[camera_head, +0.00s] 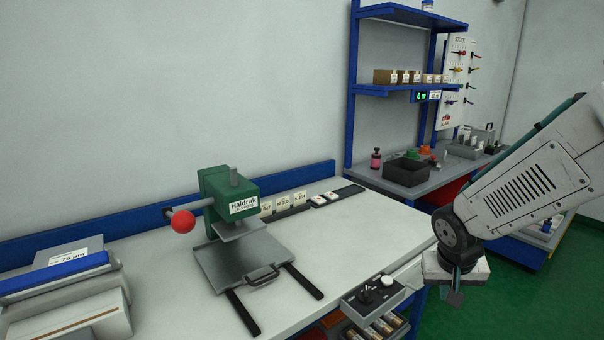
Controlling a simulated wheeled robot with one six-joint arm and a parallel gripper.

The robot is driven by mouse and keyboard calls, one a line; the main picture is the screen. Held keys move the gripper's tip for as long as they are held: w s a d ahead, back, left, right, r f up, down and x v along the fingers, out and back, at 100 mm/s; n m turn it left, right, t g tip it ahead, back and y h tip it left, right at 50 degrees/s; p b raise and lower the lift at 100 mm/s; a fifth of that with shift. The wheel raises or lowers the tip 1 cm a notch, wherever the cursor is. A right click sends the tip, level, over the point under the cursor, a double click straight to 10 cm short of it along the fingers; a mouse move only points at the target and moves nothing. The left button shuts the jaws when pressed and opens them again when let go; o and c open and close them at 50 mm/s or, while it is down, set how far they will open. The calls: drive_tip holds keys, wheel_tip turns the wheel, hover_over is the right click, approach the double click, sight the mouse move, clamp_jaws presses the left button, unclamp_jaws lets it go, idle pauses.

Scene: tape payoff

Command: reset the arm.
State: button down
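My arm comes in from the right edge, and its end with my gripper (455,297) hangs in front of the right end of the white workbench (180,284). The gripper's tip is small and partly covered by a pale block-like part, so its opening is unclear. No object shows clearly in it. A green Haldruk press (230,196) with a red ball handle (183,221) stands on the bench, left of my gripper and apart from it.
A control box (372,298) sits at the bench's front edge, near my gripper. A blue shelf rack (400,88) and a grey side table (425,180) with a black bin (407,171) stand behind. Green floor (510,305) is open below right.

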drive_tip(key=s+a+r+n+g+y, duration=0.1)
drive_tip(key=s+a+r, duration=0.1)
drive_tip(key=s+r, duration=0.4)
drive_tip(key=s+a+r+n+g+y, duration=0.1)
drive_tip(key=s+r, duration=0.5)
drive_tip(key=s, duration=1)
drive_tip(key=shift+s+a+r+n, duration=0.25)
drive_tip(key=shift+a+r+n, duration=0.05)
drive_tip(key=shift+a, duration=0.15)
